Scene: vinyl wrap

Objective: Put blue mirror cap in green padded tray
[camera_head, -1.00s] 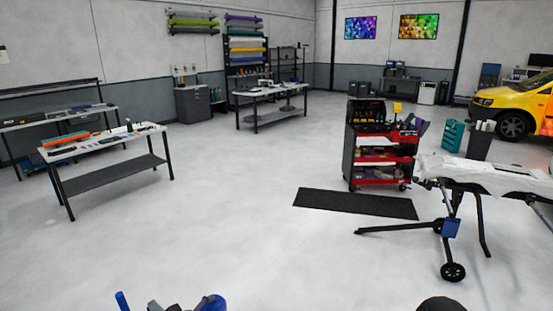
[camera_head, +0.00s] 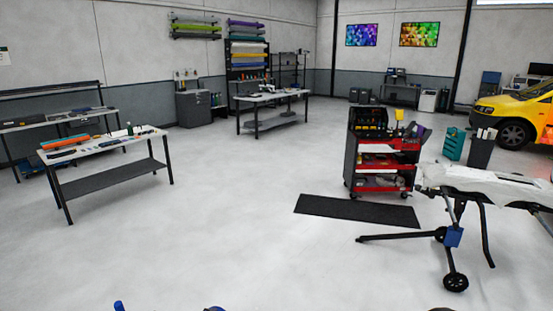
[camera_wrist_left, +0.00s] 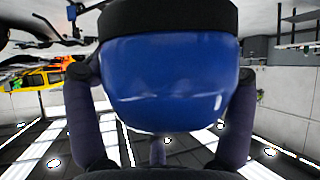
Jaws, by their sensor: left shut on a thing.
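The blue mirror cap (camera_wrist_left: 165,85) fills the middle of the left wrist view, glossy and smooth, with a black band along its top edge in the picture. My left gripper (camera_wrist_left: 163,75) is shut on it, with one dark finger on each side. In the head view only small blue bits show at the bottom edge, and I cannot tell whether any is the cap. I cannot make out a green padded tray in either view. My right gripper is not in view.
A table (camera_head: 105,143) with tools and an orange item stands at left, another workbench (camera_head: 270,97) at the back. A red tool cart (camera_head: 383,163), black mat (camera_head: 357,209) and wheeled stand (camera_head: 455,236) are at right. The middle floor is clear.

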